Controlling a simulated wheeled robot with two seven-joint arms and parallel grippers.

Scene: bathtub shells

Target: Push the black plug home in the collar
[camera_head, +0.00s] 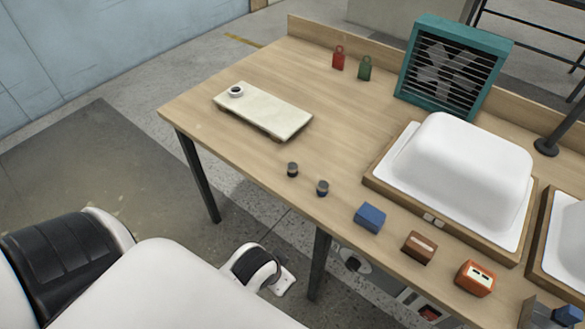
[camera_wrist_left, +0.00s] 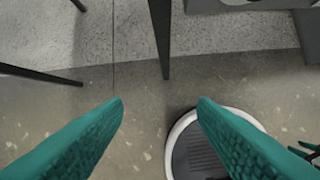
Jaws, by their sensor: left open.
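A pale slab (camera_head: 262,110) lies at the far left of the wooden bench, with a small white ring (camera_head: 236,91) on its left end that looks like the collar; its middle is dark. Two small dark plugs stand upright near the front edge. The left one (camera_head: 292,169) looks black, and the right one (camera_head: 322,188) has a bluish tint. My left gripper (camera_wrist_left: 160,100) shows in the left wrist view as two teal fingers, wide apart and empty, over the floor. It is away from the plugs and collar.
A blue block (camera_head: 370,218), a brown block (camera_head: 419,247) and an orange block (camera_head: 475,278) line the front edge. A white tub shell (camera_head: 462,160) fills the right side, with a teal fan (camera_head: 452,68) behind. Bench legs stand below; the bench middle is clear.

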